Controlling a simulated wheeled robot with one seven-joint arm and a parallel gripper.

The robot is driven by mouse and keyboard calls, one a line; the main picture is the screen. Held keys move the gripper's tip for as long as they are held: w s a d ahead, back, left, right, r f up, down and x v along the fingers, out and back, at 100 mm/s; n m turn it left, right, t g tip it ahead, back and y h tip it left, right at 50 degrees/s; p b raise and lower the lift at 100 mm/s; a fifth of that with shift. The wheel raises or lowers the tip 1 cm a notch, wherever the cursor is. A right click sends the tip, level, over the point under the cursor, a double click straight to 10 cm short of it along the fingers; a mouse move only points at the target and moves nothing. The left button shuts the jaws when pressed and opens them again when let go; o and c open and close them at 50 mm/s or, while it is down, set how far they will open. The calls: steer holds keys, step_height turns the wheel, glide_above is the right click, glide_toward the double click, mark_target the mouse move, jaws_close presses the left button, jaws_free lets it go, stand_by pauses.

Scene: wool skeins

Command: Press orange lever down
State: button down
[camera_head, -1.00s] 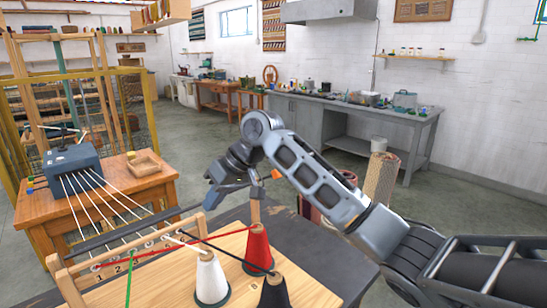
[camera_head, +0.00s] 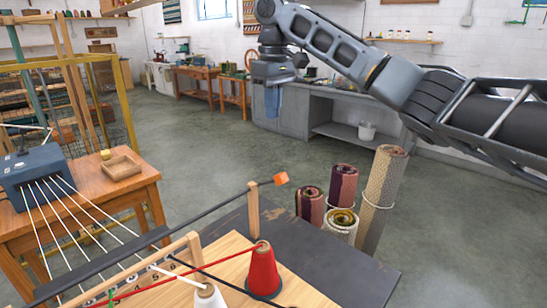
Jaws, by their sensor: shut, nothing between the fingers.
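The bar runs from the lower left, over the dark table, past an upright wooden post (camera_head: 253,209). The lever end stands in the air above the table's far edge. My gripper (camera_head: 272,102) is high up, above and slightly left of the orange block and clearly apart from it in the picture. It points down with its blue-grey fingers together and holds nothing. How far it is from the lever in depth I cannot tell.
A red cone (camera_head: 264,272) and a white cone (camera_head: 208,296) of yarn stand on the wooden board. Threads cross to a blue box (camera_head: 36,172) on a wooden table. Several rolled rugs (camera_head: 380,190) stand right of the lever. Open floor lies behind it.

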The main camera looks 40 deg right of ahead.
steer(key=f, duration=0.7)
steer(key=f+b, duration=0.1)
steer(key=f, duration=0.2)
steer(key=shift+w+a+f, duration=0.1)
steer(key=shift+w+f, duration=0.15)
steer(key=shift+f, duration=0.05)
steer(key=shift+s+f+p, duration=0.35)
steer(key=shift+s+f, duration=0.75)
steer(key=shift+f, duration=0.3)
steer(key=shift+f, duration=0.1)
